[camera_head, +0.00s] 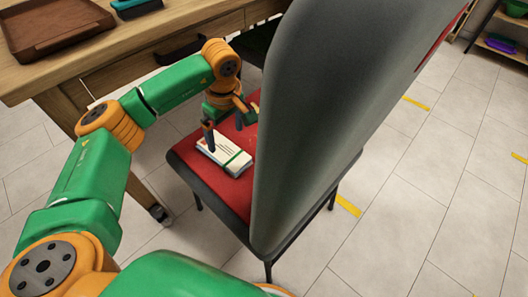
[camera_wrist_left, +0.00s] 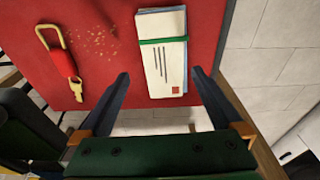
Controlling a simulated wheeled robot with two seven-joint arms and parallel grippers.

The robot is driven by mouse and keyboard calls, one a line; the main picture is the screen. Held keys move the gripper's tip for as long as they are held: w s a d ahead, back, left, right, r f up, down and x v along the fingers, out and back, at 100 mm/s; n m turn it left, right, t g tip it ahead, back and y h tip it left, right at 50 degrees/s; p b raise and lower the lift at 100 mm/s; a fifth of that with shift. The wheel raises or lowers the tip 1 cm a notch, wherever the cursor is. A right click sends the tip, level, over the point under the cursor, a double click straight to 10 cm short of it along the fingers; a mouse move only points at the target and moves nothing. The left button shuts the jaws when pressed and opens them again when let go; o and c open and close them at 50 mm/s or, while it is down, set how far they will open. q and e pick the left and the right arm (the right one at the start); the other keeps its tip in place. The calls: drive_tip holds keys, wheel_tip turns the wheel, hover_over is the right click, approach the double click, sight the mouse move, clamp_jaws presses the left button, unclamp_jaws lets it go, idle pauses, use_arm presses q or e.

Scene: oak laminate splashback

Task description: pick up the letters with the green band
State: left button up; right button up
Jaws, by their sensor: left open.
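The letters (camera_head: 222,160) are a stack of white envelopes on the red chair seat, with a green band around them. In the left wrist view the letters (camera_wrist_left: 160,68) lie flat, the green band (camera_wrist_left: 163,41) crossing their far half. My left gripper (camera_head: 225,132) is above the seat, over the letters. In the left wrist view its fingers (camera_wrist_left: 160,76) are open and empty, one on each side of the stack's near part. I cannot tell the exact height of the fingertips. My right gripper is not in view.
The chair's red seat (camera_head: 233,186) also bears a brass clip with a red strap (camera_wrist_left: 63,62) and some crumbs. The tall grey backrest (camera_head: 310,120) stands right of the gripper. A wooden desk (camera_head: 130,58) with a brown tray (camera_head: 58,49) is behind left.

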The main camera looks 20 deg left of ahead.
sight(223, 150)
use_arm(q)
drive_tip(key=f, duration=0.2)
drive_tip(key=a+f+b, duration=0.1)
drive_tip(key=f, duration=0.3)
drive_tip(key=shift+s+a+b, duration=0.2)
drive_tip(key=shift+a+b, duration=0.2)
drive_tip(key=shift+f, duration=0.1)
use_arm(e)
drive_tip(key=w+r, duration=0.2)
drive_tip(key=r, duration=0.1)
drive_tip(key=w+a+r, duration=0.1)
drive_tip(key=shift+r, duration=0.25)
use_arm(q)
drive_tip(key=c, duration=1.1)
